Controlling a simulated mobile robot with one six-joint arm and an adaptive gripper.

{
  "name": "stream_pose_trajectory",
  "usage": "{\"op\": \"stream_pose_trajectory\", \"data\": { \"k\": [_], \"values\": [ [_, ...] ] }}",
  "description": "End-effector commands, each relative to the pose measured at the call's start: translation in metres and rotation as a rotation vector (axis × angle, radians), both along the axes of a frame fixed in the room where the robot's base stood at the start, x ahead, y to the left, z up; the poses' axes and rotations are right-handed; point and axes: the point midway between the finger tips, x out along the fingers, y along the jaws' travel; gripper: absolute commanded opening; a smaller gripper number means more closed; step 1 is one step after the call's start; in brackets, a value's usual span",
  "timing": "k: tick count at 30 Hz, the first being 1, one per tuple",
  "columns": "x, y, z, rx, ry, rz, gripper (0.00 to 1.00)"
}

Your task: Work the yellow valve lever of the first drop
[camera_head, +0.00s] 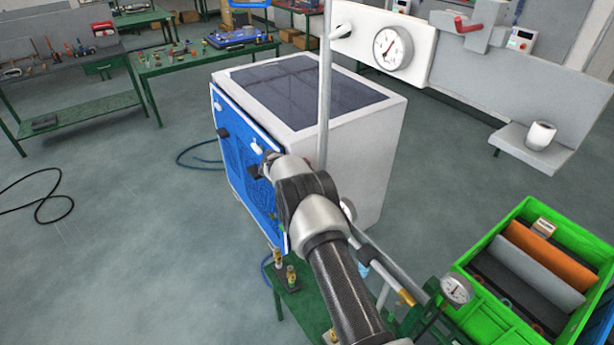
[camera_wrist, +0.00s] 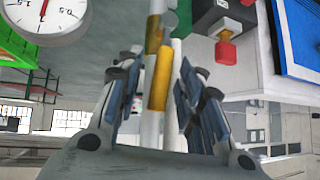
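In the wrist view, a yellow piece (camera_wrist: 159,78), which looks like the valve lever, lies in line with a pale pipe (camera_wrist: 151,128). My gripper (camera_wrist: 160,66) is open, with one blue-padded finger on each side of the yellow piece. A gap shows between the piece and each finger, and I see no contact. How deep the piece sits between the fingers is hard to judge. In the head view, a yellow piece (camera_head: 407,297) shows on a slanted grey pipe (camera_head: 385,266); I cannot tell whether it is the same one. My arm hides my gripper there.
A round gauge (camera_wrist: 40,14) is close by in the wrist view; a small gauge (camera_head: 456,290) also shows in the head view. A blue and white cabinet (camera_head: 352,150) stands behind my arm. A green crate (camera_head: 468,262) is at right. Open floor lies left.

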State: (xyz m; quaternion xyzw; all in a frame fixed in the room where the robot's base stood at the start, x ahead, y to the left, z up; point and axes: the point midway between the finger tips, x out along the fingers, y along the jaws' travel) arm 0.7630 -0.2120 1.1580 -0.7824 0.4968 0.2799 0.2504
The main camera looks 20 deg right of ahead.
Motion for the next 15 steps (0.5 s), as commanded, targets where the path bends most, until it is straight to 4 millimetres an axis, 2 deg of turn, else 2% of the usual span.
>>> {"op": "stream_pose_trajectory", "data": {
  "k": [5, 15],
  "values": [
    [-0.007, 0.015, 0.018, 0.0, -0.001, 0.003, 0.35],
    [-0.032, 0.061, 0.066, 0.0, -0.001, 0.003, 0.35]
  ]
}}
